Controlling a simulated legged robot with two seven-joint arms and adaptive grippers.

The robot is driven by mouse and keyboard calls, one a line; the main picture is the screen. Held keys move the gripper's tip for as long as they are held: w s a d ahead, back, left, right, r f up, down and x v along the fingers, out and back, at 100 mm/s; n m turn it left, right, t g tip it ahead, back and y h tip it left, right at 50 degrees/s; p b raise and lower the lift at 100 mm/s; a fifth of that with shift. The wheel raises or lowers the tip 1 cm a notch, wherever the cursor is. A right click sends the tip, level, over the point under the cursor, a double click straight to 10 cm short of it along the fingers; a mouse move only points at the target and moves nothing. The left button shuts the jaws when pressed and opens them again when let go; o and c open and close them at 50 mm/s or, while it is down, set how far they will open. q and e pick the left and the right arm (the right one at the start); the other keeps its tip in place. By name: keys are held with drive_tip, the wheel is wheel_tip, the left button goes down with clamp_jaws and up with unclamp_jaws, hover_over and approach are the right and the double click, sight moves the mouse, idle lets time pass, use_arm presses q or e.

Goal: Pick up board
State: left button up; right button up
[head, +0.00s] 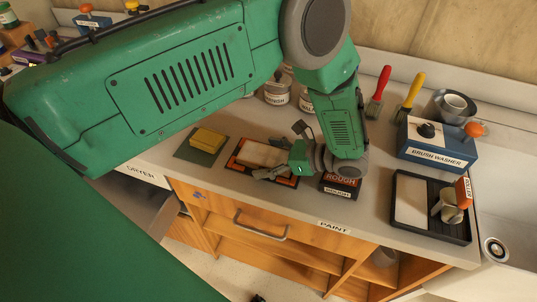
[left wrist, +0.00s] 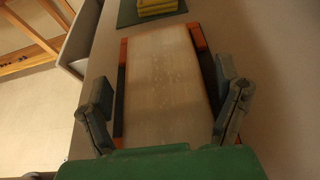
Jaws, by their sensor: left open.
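The board (left wrist: 166,85) is a pale wooden plank lying on an orange and black mat (left wrist: 123,50). In the head view the board (head: 262,154) lies on the counter, its near right end partly hidden by my gripper. My left gripper (left wrist: 170,112) is open, with one finger on either side of the board and gaps showing between. In the head view the left gripper (head: 278,172) is low over the mat's right part. My right gripper is not in view.
A yellow sponge (head: 208,139) on a green mat lies left of the board. Right of my gripper are a block labelled ROUGH (head: 340,184), a blue brush washer (head: 436,146) and a black paint tray (head: 405,228). Two brushes and jars stand behind. The counter's front edge is close.

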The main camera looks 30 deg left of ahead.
use_arm(q)
drive_tip(key=shift+w+a+f, duration=0.1)
drive_tip(key=shift+a+f, duration=0.05)
drive_tip(key=shift+a, duration=0.2)
drive_tip(key=c, duration=1.3)
